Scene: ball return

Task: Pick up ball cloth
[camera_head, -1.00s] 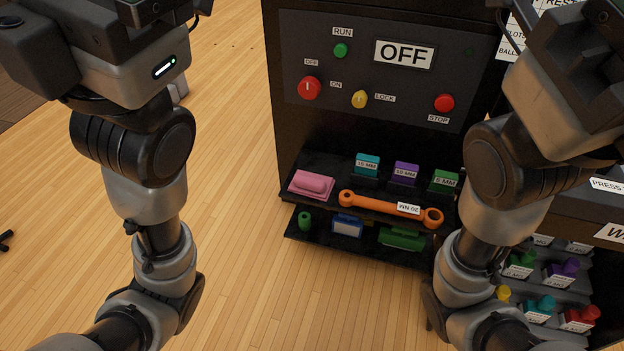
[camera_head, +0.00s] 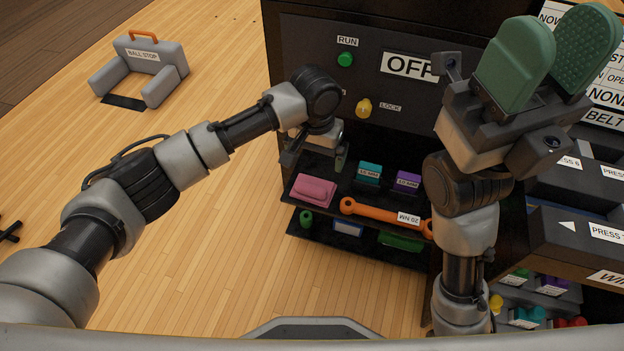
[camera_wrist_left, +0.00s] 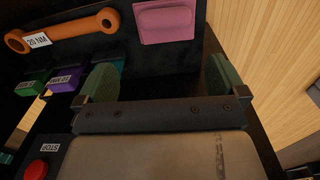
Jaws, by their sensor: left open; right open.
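The pink cloth (camera_head: 313,190), a folded pad with a raised middle, lies on the left end of the upper shelf. I take it to be the ball cloth. It also shows at the top of the left wrist view (camera_wrist_left: 166,20). My left gripper (camera_head: 316,157) is open and empty just above and behind the cloth, apart from it. In the left wrist view its two green fingers (camera_wrist_left: 161,80) stand wide apart, with the cloth beyond them. My right gripper (camera_head: 552,58) is open and empty, raised at the right with its green pads pointing up.
An orange 20 NM wrench (camera_head: 384,216) lies right of the cloth. Teal (camera_head: 369,172) and purple (camera_head: 407,182) blocks stand behind it. A lower shelf (camera_head: 350,246) holds green and blue items. The panel with the OFF sign (camera_head: 409,66) rises behind. A ball stop (camera_head: 143,70) stands on open floor.

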